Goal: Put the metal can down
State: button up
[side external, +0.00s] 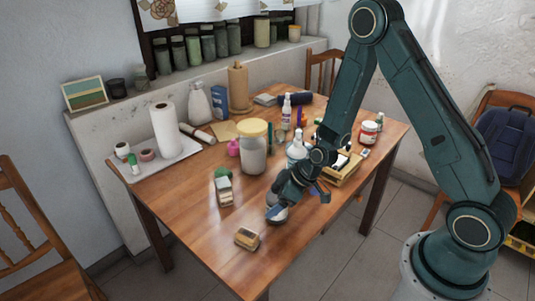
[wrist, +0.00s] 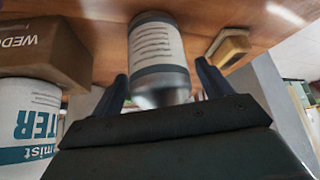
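The metal can (wrist: 158,50) has a pale printed label and grey metal bands. In the wrist view it is between the two dark fingers of my gripper (wrist: 162,84), with a narrow gap seen on each side. In the side view my gripper (side external: 297,203) is low over the front right part of the table, fingers spread. The can (side external: 278,214) shows there partly behind a finger, upright at the tabletop. Its base contact is hard to see.
The wooden table (side external: 190,220) holds a small tan block (side external: 247,238) in front of the can. A green-topped carton (side external: 223,187), a yellow-lidded jar (side external: 253,150) and a white bottle (side external: 296,148) stand nearby. The front left tabletop is clear.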

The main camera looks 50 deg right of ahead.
jog(key=shift+r, duration=0.1)
jog(key=shift+s+d+r, duration=0.2)
jog(key=shift+s+r, duration=0.1)
jog(key=shift+r, duration=0.3)
jog(key=v, duration=1)
jog(key=shift+s+r, duration=0.2)
jog(key=shift+r, duration=0.1)
jog(key=shift+d, duration=0.1)
dwell(0.3)
jog(key=s+a+r+m+h, duration=0.2)
jog(key=s+r+m, duration=0.3)
jog(key=s+r, duration=1.3)
notch_tip(320, 180, up, 2)
jog(key=shift+s+r+m+h, duration=0.25)
jog(key=shift+s+m+h, duration=0.05)
jog(key=shift+h, duration=0.2)
